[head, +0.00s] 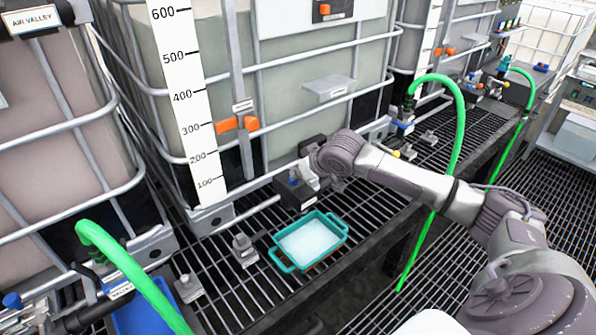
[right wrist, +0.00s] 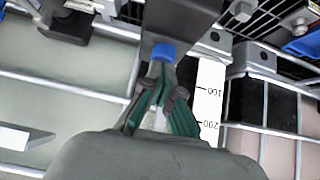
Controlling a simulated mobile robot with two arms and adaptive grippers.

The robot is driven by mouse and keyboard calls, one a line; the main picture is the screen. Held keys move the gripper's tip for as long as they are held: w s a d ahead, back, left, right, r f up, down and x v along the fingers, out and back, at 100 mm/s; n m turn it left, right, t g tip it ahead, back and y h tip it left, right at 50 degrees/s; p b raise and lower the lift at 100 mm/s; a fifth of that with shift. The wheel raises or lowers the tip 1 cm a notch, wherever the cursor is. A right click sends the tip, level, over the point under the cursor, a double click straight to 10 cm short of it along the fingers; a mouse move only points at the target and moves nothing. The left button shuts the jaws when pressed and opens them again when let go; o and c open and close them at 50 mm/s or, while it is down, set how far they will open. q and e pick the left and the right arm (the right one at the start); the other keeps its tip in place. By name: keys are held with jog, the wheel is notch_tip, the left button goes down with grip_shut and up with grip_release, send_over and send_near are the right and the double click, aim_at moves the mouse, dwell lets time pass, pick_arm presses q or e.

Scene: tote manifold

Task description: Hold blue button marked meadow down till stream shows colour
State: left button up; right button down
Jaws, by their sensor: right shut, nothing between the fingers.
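The blue button (right wrist: 163,52) sits on a dark grey housing in the right wrist view. My right gripper (right wrist: 160,72) has its teal fingers shut and empty, with the tips at the button; I cannot tell whether they press it. In the head view, my right gripper (head: 308,176) is by a dark box (head: 300,196) at the foot of the middle tank, partly hidden by my own wrist. The box's label is too small to read. A teal tray (head: 283,266) below holds pale, whitish contents. I see no coloured stream. My left gripper is not in view.
The middle caged tank (head: 275,75) carries a white scale (head: 185,90). A tank marked AIR VALLEY (head: 50,120) stands at left. Green hoses (head: 455,130) arch over the grated bench (head: 330,215). Metal brackets (head: 243,248) stand beside the tray.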

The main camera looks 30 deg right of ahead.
notch_tip(320, 180, up, 2)
jog(key=shift+r+p, duration=0.25)
jog(key=shift+p, duration=0.35)
jog(key=shift+s+r+b, duration=0.15)
jog(key=shift+s+b, duration=0.5)
jog(key=shift+b, duration=0.05)
pick_arm(q)
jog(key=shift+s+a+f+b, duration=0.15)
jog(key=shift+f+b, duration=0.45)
jog(key=shift+b, duration=0.5)
pick_arm(e)
jog(key=v, duration=0.9)
jog(key=shift+w+r, duration=0.15)
jog(key=shift+w, duration=0.05)
